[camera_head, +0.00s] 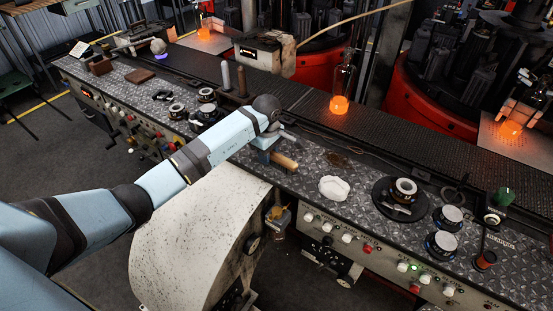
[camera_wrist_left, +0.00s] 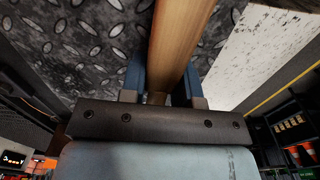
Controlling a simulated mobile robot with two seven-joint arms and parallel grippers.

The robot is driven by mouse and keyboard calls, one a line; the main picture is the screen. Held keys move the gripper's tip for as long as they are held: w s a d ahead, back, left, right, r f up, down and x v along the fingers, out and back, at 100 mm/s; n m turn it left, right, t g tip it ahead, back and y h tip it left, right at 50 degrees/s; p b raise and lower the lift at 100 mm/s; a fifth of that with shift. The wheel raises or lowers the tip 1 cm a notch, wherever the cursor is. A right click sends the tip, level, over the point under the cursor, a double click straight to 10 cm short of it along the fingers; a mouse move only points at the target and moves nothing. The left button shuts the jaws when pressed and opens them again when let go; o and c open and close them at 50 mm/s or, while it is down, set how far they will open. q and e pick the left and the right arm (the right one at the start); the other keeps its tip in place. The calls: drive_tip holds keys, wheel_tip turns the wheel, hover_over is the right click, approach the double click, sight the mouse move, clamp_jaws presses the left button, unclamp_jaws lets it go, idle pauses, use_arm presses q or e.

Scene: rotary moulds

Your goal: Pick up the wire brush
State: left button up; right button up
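The wire brush (camera_head: 284,161) shows as a light wooden handle on the dark diamond-plate bench top, left of the white cloth. Its bristles cannot be made out. My left gripper (camera_head: 266,156) is down at the left end of the handle, with blue fingers near the plate. In the left wrist view the wooden handle (camera_wrist_left: 178,40) runs between the two fingers (camera_wrist_left: 163,78), close to both. Whether they press on it cannot be told. My right gripper is in neither view.
A crumpled white cloth (camera_head: 334,189) and a round black plate (camera_head: 400,199) with metal rings lie to the right. Upright grey rods (camera_head: 241,82) stand behind my left wrist. A glowing glass bottle (camera_head: 340,100) stands on the conveyor. A white curved cover (camera_head: 190,235) is below the arm.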

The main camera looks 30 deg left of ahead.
use_arm(q)
clamp_jaws()
drive_tip(key=shift+r, duration=0.1)
wheel_tip(320, 180, up, 20)
drive_tip(key=b, duration=0.1)
drive_tip(key=shift+b, duration=0.35)
